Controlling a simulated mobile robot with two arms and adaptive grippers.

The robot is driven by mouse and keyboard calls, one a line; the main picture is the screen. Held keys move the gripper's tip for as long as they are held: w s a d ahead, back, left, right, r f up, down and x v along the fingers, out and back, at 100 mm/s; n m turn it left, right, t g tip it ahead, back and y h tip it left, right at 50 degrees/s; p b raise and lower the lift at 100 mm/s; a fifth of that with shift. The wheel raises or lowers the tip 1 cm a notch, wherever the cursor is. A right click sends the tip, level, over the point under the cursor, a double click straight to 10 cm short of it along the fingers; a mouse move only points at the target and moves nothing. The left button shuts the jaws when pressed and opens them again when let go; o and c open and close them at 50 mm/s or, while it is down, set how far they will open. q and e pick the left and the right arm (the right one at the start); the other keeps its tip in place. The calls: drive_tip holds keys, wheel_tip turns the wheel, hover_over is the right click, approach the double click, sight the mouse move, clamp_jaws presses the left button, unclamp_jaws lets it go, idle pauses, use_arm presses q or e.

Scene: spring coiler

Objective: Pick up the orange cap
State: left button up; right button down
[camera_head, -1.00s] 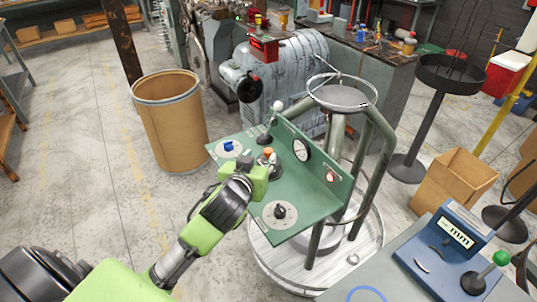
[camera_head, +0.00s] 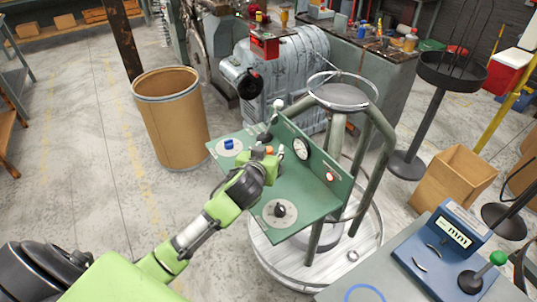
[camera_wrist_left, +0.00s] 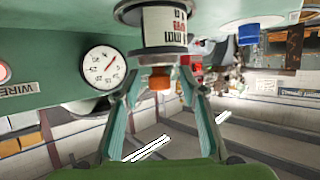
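The small orange cap (camera_head: 269,150) shows just at the end of my left gripper (camera_head: 272,157), above the green control panel. In the left wrist view the orange cap (camera_wrist_left: 159,79) lies between the two teal fingers (camera_wrist_left: 160,88), below a white labelled cylinder with a dark metal rim (camera_wrist_left: 164,27). The fingers stand apart, with a visible gap on each side of the cap; neither clearly touches it. My gripper hides part of the panel beneath it. My right gripper is not in view.
The green panel (camera_head: 310,200) carries a blue knob (camera_head: 229,144), a black knob (camera_head: 280,210) and a white gauge (camera_head: 301,148) on its upright wall. A round metal stand (camera_head: 270,262) is beneath. A blue "mm" device (camera_head: 445,245) stands at the lower right.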

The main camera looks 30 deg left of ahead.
sight(269, 148)
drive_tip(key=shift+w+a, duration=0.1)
use_arm(q)
clamp_jaws()
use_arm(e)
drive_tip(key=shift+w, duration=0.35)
use_arm(q)
drive_tip(key=shift+r, duration=0.1)
